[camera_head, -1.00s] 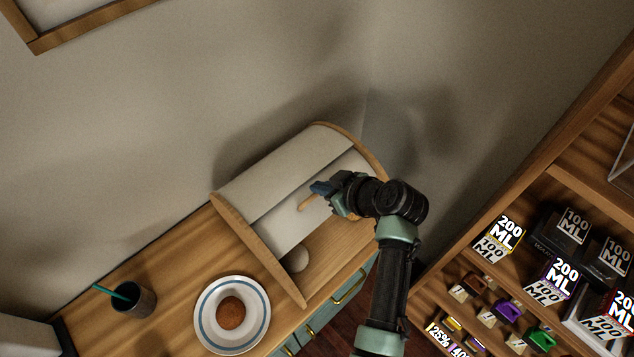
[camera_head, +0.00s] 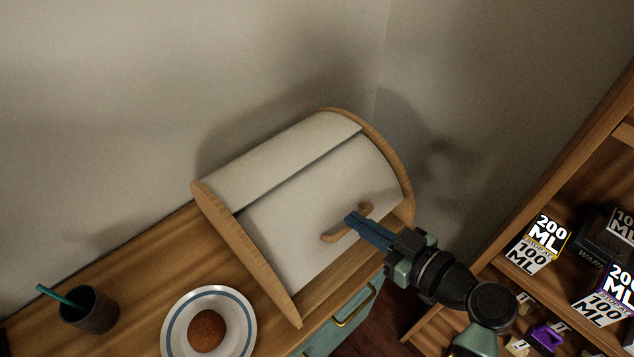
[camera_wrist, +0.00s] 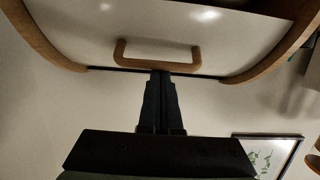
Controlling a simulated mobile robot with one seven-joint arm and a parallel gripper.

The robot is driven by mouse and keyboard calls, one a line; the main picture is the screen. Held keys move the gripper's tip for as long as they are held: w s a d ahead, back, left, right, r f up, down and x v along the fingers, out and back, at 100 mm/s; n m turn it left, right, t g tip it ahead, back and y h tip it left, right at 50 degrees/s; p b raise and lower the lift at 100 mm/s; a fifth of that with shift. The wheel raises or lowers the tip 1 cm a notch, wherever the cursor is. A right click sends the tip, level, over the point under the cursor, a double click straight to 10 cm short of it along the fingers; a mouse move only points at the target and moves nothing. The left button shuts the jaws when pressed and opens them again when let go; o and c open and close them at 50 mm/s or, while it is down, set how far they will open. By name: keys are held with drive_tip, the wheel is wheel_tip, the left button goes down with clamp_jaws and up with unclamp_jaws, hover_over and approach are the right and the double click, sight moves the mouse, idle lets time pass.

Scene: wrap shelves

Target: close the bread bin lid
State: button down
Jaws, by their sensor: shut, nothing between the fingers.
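The bread bin has wooden side panels (camera_head: 245,250) and a fixed pale top (camera_head: 285,160). Its pale curved lid (camera_head: 300,220) covers most of the front in the head view. I cannot tell whether its lower edge touches the base. The wooden lid handle (camera_head: 335,235) is on the lower part of the lid; it also shows in the wrist view as a wide bracket (camera_wrist: 158,62). My gripper (camera_head: 352,220) is shut and empty, its fingertips at the handle. In the wrist view my gripper (camera_wrist: 160,76) partly overlaps the handle's bar; contact is unclear.
A blue-rimmed white plate (camera_head: 172,340) with a brown bun (camera_head: 207,330) and a dark cup (camera_head: 92,312) stand left of the bin on the wooden counter (camera_head: 135,265). A shelf (camera_head: 505,255) with labelled boxes stands at right. A wall is behind the bin.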

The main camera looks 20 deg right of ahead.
drive_tip(key=s+d+f+t+b, duration=0.1)
drive_tip(key=s+f+b, duration=0.1)
drive_tip(key=f+b, duration=0.2)
drive_tip(key=s+f+t+y+b, duration=0.1)
drive_tip(key=s+f+t+b, duration=0.1)
drive_tip(key=b, duration=0.8)
wheel_tip(320, 180, down, 2)
drive_tip(key=shift+s+d+f+b, duration=0.15)
drive_tip(key=shift+s+d+b, duration=0.15)
drive_tip(key=shift+s+d, duration=0.15)
drive_tip(key=shift+f, duration=0.15)
